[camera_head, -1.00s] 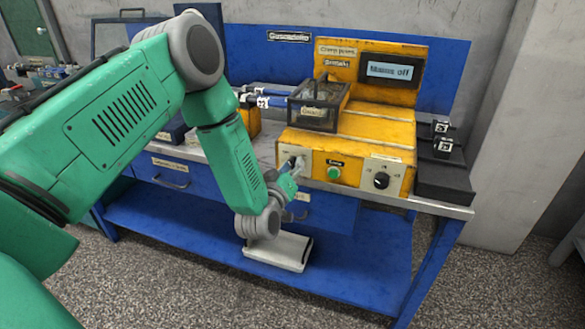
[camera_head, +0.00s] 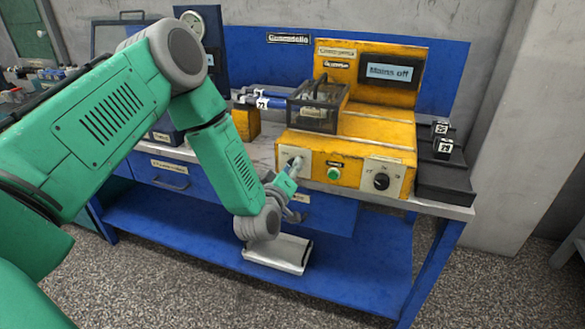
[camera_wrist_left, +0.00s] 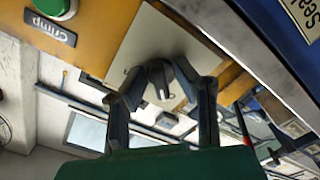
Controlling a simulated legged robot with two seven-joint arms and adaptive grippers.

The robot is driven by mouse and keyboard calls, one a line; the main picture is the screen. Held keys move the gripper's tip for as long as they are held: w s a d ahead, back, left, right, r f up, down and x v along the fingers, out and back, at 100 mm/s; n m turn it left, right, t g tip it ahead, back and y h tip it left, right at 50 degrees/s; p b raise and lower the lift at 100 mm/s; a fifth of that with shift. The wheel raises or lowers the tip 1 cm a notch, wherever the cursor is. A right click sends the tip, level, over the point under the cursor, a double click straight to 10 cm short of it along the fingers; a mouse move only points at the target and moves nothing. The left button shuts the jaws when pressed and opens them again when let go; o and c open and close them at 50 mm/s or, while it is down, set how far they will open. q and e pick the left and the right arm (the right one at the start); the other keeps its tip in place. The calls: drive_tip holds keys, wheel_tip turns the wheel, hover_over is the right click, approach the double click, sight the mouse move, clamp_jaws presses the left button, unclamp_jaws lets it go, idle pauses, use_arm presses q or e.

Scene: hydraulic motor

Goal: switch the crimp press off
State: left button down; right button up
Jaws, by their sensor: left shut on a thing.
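The yellow crimp press (camera_head: 352,128) stands on the bench, and its display (camera_head: 390,72) reads "Mains off". A rotary switch sits on the pale plate (camera_head: 287,153) at the left of its front. My left gripper (camera_head: 297,166) is at this plate. In the left wrist view my left gripper (camera_wrist_left: 162,88) has a finger on each side of the dark switch knob (camera_wrist_left: 160,74) and is shut on it. The fingers partly hide the knob in the head view. My right gripper is not in view.
A green button (camera_head: 333,173) and a second black knob (camera_head: 381,181) are on the press front, right of the gripper. A clear guard box (camera_head: 318,105) sits on top. Black blocks (camera_head: 443,148) stand on the right. Below is a blue shelf (camera_head: 345,270).

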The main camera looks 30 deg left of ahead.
use_arm(q)
drive_tip(key=c, duration=1.6)
unclamp_jaws()
drive_tip(key=shift+f, duration=0.1)
drive_tip(key=shift+w+a, duration=0.1)
drive_tip(key=v, duration=1.2)
drive_tip(key=shift+f, duration=0.1)
drive_tip(key=shift+w, duration=0.1)
